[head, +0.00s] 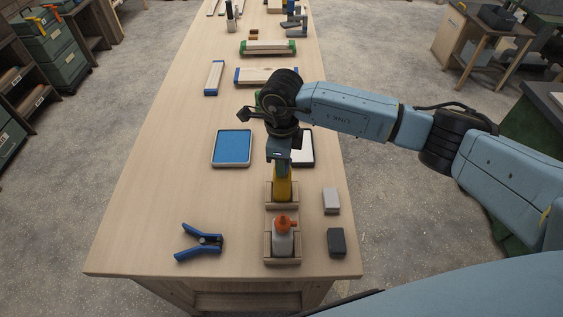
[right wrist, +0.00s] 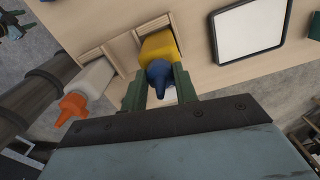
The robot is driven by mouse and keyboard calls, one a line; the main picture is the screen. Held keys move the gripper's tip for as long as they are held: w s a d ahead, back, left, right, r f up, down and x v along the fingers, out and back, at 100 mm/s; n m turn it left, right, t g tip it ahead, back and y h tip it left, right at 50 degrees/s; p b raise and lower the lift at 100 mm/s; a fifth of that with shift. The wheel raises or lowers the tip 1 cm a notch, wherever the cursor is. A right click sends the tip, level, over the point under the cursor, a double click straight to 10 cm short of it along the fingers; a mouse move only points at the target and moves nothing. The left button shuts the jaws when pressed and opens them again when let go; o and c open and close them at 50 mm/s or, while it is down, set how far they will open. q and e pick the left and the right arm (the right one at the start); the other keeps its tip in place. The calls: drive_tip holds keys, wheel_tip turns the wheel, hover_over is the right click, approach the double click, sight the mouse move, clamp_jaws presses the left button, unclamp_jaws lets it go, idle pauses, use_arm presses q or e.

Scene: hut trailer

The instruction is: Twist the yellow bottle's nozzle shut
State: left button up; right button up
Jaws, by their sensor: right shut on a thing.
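The yellow bottle (head: 283,189) stands in the rear compartment of a wooden holder (head: 283,262) near the table's front right. In the right wrist view the yellow bottle (right wrist: 158,46) has a blue nozzle (right wrist: 158,72) between the fingers. My right gripper (head: 281,163) is above the bottle, and in its wrist view the gripper (right wrist: 159,84) is shut on that nozzle. The head view hides the nozzle behind the gripper. A white bottle with an orange nozzle (head: 283,226) stands in the front compartment. My left gripper is not in view.
A blue-lined tray (head: 231,147) and a white-topped tray (head: 305,148) lie beyond the holder. Blue-handled pliers (head: 201,241) lie to its left. A light grey block (head: 331,200) and a dark block (head: 336,241) lie to its right. The table's left side is mostly clear.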

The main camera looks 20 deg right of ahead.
drive_tip(key=m+b, duration=0.1)
drive_tip(key=m, duration=0.3)
drive_tip(key=shift+m, duration=0.3)
drive_tip(key=m+b, duration=0.1)
drive_tip(key=m, duration=0.3)
drive_tip(key=shift+m, duration=0.3)
drive_tip(key=o, duration=1)
wheel_tip(320, 180, up, 14)
drive_tip(key=shift+f+b, duration=0.25)
drive_tip(key=shift+b, duration=0.7)
